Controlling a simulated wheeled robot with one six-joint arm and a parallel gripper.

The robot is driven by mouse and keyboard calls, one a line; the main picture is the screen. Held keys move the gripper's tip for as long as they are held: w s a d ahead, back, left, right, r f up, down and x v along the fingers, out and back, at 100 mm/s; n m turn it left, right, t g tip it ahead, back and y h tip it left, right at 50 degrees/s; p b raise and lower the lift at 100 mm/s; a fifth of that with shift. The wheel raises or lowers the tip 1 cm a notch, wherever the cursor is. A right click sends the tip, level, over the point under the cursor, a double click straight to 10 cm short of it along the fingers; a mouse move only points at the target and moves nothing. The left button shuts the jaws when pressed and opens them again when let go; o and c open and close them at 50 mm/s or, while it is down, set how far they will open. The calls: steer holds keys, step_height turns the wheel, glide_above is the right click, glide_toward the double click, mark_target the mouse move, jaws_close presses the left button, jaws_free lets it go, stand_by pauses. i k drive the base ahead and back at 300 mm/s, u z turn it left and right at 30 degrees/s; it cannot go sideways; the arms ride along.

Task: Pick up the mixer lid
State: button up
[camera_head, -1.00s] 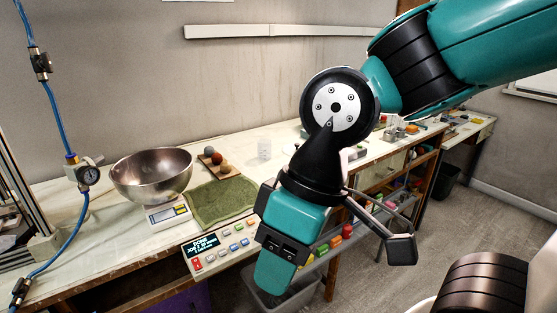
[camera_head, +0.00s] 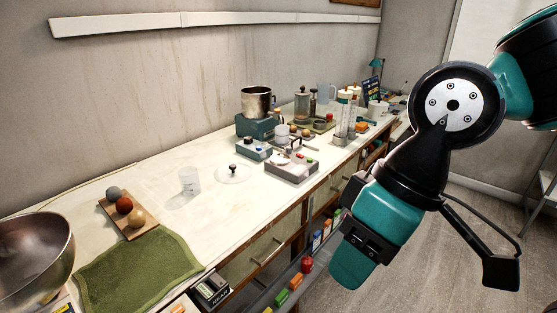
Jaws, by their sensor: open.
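The mixer lid appears to be the clear, flat round disc (camera_head: 240,176) with a small black knob, lying on the white bench top right of a clear beaker. A mixer-like machine (camera_head: 257,122) with a teal base and a metal bowl stands behind it near the wall. My gripper (camera_head: 425,235) hangs at the right, in front of the bench and over the floor side. It is open with nothing seen between its fingers, and is well apart from the lid.
A clear beaker (camera_head: 190,180) stands just left of the lid, and a grey device (camera_head: 292,167) sits to its right. A wooden board (camera_head: 128,214) with balls, a green cloth (camera_head: 138,270) and a metal bowl (camera_head: 35,262) are further left. Bare bench lies in front of the lid.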

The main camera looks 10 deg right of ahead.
mark_target(232, 173)
steer(key=z, duration=0.3)
steer(key=i, duration=0.65)
steer(key=u, duration=0.55)
steer(key=i, duration=0.65)
steer(key=u, duration=0.6)
